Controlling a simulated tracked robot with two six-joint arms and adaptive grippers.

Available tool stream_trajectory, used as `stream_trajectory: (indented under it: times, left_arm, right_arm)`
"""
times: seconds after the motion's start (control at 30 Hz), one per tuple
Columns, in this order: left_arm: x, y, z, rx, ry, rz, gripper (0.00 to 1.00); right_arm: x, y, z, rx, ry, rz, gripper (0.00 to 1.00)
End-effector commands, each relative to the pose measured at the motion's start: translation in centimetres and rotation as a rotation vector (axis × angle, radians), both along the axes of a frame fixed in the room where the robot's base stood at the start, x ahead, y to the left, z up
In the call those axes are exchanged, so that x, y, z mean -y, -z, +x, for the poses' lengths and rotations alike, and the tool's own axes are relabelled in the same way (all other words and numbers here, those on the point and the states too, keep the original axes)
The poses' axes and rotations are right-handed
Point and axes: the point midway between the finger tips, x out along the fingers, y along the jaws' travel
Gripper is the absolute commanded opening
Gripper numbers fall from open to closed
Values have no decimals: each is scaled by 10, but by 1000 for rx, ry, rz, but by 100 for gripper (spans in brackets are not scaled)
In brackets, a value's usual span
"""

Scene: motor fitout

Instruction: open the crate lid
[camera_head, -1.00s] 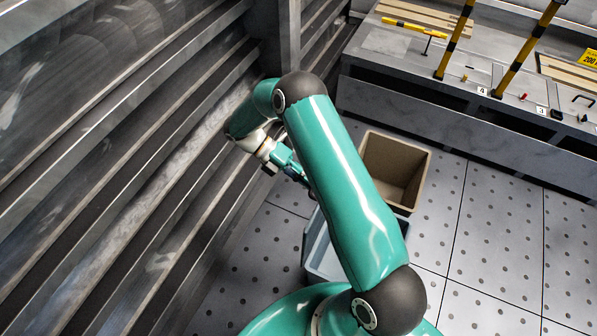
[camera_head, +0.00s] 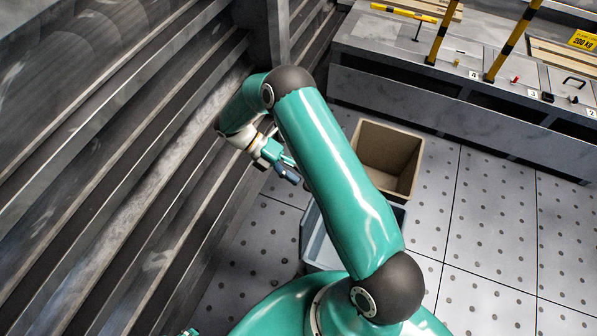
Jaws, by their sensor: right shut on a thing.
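I cannot make out a crate lid in this view. My right gripper (camera_head: 288,173) is small and partly hidden behind my own teal forearm. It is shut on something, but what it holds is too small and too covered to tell. It hangs above the floor, beside the dark slatted wall and up and left of a grey-blue open bin. That grey-blue bin (camera_head: 312,243) is largely covered by my arm.
An open tan bin (camera_head: 386,158) stands on the perforated floor, right of my arm. A long grey bench (camera_head: 450,103) with yellow-black posts crosses the back. Dark slatted metal (camera_head: 100,130) fills the left side. The floor (camera_head: 485,230) at the right is clear.

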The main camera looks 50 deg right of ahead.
Motion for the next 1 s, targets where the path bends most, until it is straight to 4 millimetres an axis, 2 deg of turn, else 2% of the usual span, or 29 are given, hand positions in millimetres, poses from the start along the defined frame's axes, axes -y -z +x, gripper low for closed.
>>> stream_trajectory:
  times: [0.03, 0.17, 0.33, 0.73, 0.9, 1.0]
  left_arm:
    - [0, 1, 0, 0, 0, 0, 40]
    - [0, 0, 0, 0, 0, 0, 40]
    - [0, -1, 0, 0, 0, 0, 40]
    - [0, -1, 0, 0, 0, 0, 40]
    - [0, -1, 0, 0, 0, 0, 40]
    - [0, -1, 0, 0, 0, 0, 40]
  right_arm:
    - [-2, 5, 0, 6, -2, 8, 37]
    - [-2, 5, 0, 6, -2, 8, 37]
    - [-2, -5, 1, 7, -3, 8, 37]
    - [-2, -76, 1, 5, -2, 1, 37]
    - [-2, -95, 1, 2, -2, 0, 37]
    - [-2, -99, 1, 1, -2, 0, 37]
